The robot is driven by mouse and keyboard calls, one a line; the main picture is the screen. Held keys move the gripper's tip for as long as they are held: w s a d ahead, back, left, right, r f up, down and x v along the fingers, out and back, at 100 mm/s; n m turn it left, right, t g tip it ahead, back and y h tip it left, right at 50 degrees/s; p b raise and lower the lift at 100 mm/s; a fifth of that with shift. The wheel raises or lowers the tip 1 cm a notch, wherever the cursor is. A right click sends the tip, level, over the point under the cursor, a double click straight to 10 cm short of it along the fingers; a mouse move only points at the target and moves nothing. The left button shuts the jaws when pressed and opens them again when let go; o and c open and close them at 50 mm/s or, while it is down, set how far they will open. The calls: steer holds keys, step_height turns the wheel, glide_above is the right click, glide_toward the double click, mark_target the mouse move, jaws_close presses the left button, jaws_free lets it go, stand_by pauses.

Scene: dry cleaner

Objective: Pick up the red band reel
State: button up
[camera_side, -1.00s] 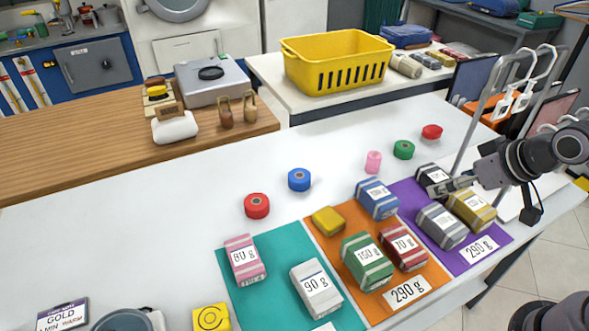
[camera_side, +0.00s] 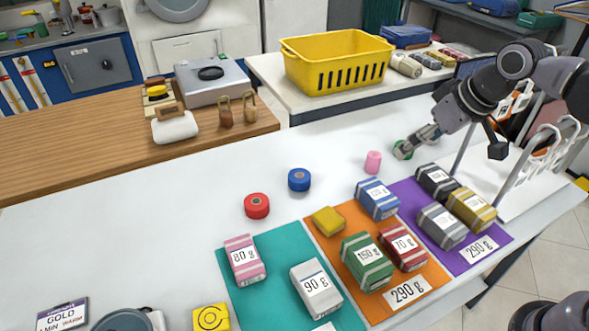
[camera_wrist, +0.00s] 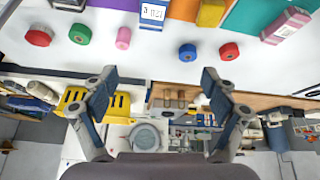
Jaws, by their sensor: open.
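Two red reels are in view, both lying on the white counter. One red reel (camera_side: 257,206) is beside the teal mat in the side view and at upper right in the wrist view (camera_wrist: 229,51). The other red reel (camera_wrist: 39,36) is at upper left in the wrist view; my arm hides it in the side view. My gripper (camera_side: 408,148) is open and empty. In the side view it overlaps the green reel and partly hides it. In the wrist view the gap between its fingers (camera_wrist: 158,80) is empty, clear of every reel.
A blue reel (camera_side: 299,180), a pink reel (camera_side: 373,162) and the green reel (camera_wrist: 80,34) stand on the counter. Several labelled packets lie on teal, orange (camera_side: 337,247) and purple mats. A metal rack (camera_side: 528,165) stands at right.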

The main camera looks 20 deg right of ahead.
steer(key=w+a+r+n+g, duration=0.1)
steer(key=w+a+r+n, duration=0.1)
steer(key=w+a, duration=0.55)
steer(key=n+g, duration=0.5)
glide_above(256, 201)
steer(key=shift+h, duration=0.3)
steer(key=f, duration=2)
steer(key=shift+w+a, duration=0.15)
steer(key=shift+w, duration=0.1)
steer(key=shift+s+f, duration=0.2)
steer(key=shift+f, duration=1.2)
steer(key=shift+s+f, duration=0.15)
steer(key=shift+f, duration=1.2)
steer(key=c, duration=1.2)
